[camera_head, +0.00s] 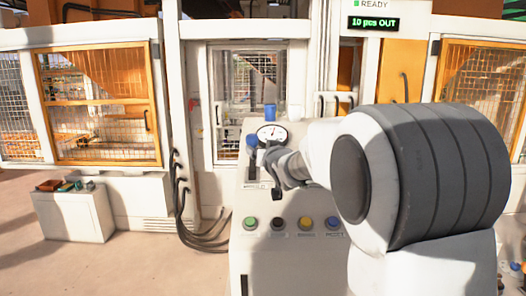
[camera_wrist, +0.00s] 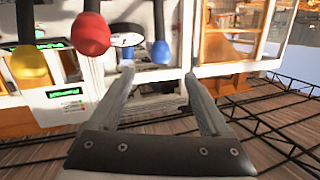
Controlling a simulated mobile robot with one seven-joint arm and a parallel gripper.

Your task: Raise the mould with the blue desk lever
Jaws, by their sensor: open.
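The blue desk lever's knob (camera_head: 252,141) stands on the upper left of the white control desk (camera_head: 260,255), above a dark slot. In the wrist view, which looks upside down, the blue knob (camera_wrist: 161,52) lies beyond the fingertips, roughly between them, with nothing gripped. My gripper (camera_wrist: 158,76) is open and empty. In the head view my gripper (camera_head: 268,168) is just right of the blue lever, partly hidden by my own wrist. I cannot make out the mould in either view.
A red knob (camera_wrist: 92,35) and a yellow knob (camera_wrist: 29,66) hang near in the wrist view. A round gauge (camera_head: 271,134) is beside the blue knob. Coloured buttons (camera_head: 305,223) line the desk front. A blue cup (camera_head: 270,111) stands behind. The display (camera_head: 372,23) reads "10 pcs OUT".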

